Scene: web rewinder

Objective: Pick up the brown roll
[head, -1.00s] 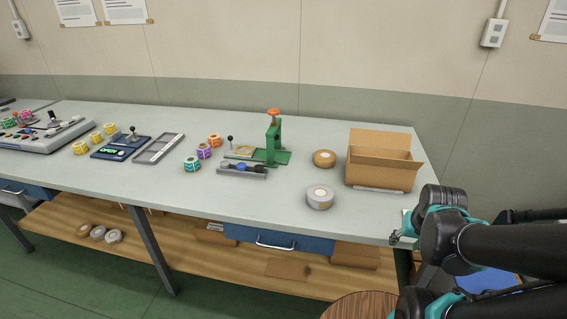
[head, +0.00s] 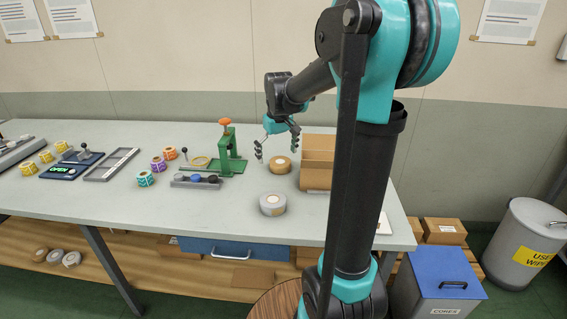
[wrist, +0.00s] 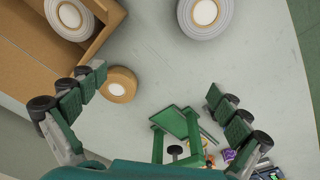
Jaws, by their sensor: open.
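The brown roll (head: 279,165) lies flat on the table, between the green press and the cardboard box in the head view. In the wrist view the brown roll (wrist: 119,85) shows its pale core, beside the tip of the left finger and off to the left of the middle of the jaws. My gripper (head: 277,146) is open and empty, above the table and near the roll, fingers pointing down.
The cardboard box (head: 317,160) stands just right of the roll; the wrist view shows a grey roll (wrist: 69,16) inside it. A larger grey roll (head: 272,204) lies nearer the front edge. The green press (head: 229,155) stands left. Bare table lies between the rolls.

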